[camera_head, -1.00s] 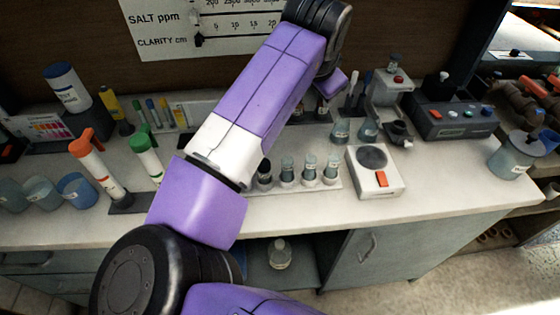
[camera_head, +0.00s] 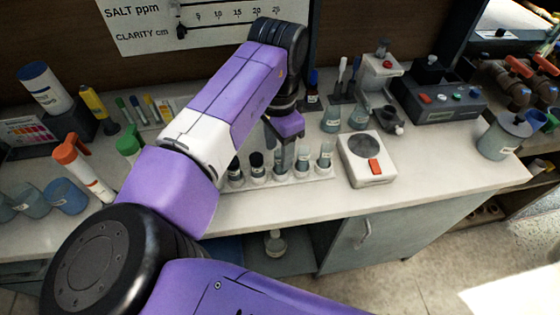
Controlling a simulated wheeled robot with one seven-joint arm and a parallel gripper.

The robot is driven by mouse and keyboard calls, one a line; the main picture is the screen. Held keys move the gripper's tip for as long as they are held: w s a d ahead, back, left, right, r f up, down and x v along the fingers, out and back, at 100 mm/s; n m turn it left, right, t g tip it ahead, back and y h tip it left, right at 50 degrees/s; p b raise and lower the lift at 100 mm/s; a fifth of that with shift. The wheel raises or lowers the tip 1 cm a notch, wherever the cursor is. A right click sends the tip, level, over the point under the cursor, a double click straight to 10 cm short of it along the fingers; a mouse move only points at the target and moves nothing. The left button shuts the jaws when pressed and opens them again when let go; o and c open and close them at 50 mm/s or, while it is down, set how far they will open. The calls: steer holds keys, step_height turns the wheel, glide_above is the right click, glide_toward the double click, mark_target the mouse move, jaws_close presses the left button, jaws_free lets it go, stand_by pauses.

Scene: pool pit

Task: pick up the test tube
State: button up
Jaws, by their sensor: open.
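Several small test tubes stand upright in a row in a white rack (camera_head: 320,176) on the bench. Two at the left have dark caps, such as this capped test tube (camera_head: 257,166). The right ones look clear with greyish contents, such as this test tube (camera_head: 325,157). My gripper (camera_head: 284,148) points down over the row, close above or around a middle tube. It is open, but its fingers are small here and partly merge with the tubes. I cannot tell whether they touch one. My arm hides the rack's left end.
A white scale with an orange button (camera_head: 369,160) stands right of the rack. Glass flasks (camera_head: 331,119) stand behind it. Orange-capped (camera_head: 83,167) and green-capped tubes and blue-grey beakers (camera_head: 66,195) are at the left. The bench front (camera_head: 290,203) is clear.

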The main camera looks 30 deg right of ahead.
steer(key=shift+f, duration=1.35)
jaws_close()
steer(key=shift+r, duration=0.1)
step_height(320, 180, up, 20)
steer(key=b, duration=0.1)
